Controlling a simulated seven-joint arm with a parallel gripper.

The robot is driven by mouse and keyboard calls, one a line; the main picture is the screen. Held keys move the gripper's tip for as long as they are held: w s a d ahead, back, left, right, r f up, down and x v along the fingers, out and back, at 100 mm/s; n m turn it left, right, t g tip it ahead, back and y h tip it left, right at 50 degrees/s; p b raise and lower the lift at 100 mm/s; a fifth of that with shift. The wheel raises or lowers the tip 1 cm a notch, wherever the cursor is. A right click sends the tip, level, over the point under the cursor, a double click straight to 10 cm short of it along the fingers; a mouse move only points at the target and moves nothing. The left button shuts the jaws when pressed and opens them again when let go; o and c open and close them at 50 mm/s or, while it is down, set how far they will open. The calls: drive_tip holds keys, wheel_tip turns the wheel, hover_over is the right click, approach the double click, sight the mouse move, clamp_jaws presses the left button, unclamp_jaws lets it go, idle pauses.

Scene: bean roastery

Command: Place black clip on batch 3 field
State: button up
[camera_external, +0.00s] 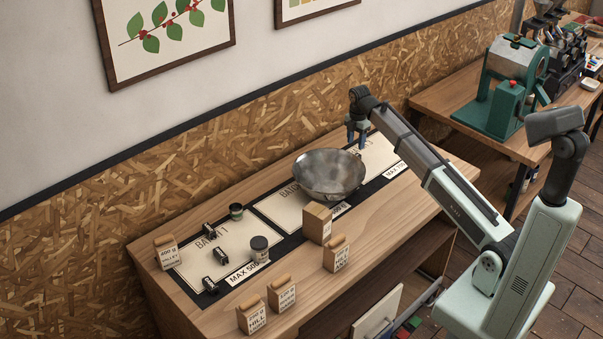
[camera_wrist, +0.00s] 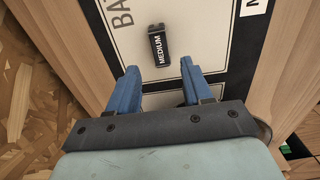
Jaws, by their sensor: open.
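A black clip (camera_wrist: 158,47) with a white "MEDIUM" label lies on a cream field (camera_wrist: 205,25) in the wrist view. The field's lettering is cut off after "BA", so its number does not show. My gripper (camera_wrist: 160,72) is open and empty, its two blue fingers apart, with the clip just beyond the fingertips and apart from them. In the external view my gripper (camera_external: 357,135) is over the far side of the rightmost field (camera_external: 385,153), behind the metal bowl; this appears to be the batch 3 field.
The metal bowl (camera_external: 328,174) stands on the middle field, close to my gripper. Several small black clips and jars lie on the batch 1 field (camera_external: 180,262). A cardboard box (camera_external: 317,223) and wooden-topped sample blocks (camera_external: 337,254) stand along the front.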

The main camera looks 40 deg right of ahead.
drive_tip(key=shift+r, duration=2.4)
